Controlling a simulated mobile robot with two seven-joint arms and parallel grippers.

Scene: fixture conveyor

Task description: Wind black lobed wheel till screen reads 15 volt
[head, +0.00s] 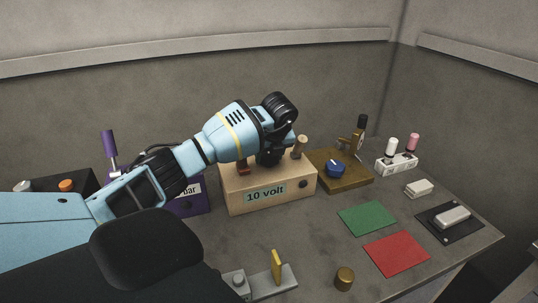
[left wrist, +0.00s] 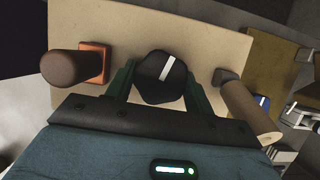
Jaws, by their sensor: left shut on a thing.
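The black lobed wheel (left wrist: 160,78) sits on top of the tan box (head: 235,202) and carries a white pointer line, seen in the left wrist view. My left gripper (left wrist: 158,82) is around the wheel from above, with a dark green finger on each side, shut on it. In the head view the gripper (head: 270,158) hides most of the wheel. The screen (head: 265,195) on the front of the tan box reads "10 volt". My right gripper is not in view.
On the tan box, a brown handle (left wrist: 70,68) on an orange base and a tan handle (head: 299,147) flank the wheel. A brown board with a blue knob (head: 336,170) stands to the right. A purple box (head: 193,207) stands close at left. Green (head: 367,218) and red mats lie in front.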

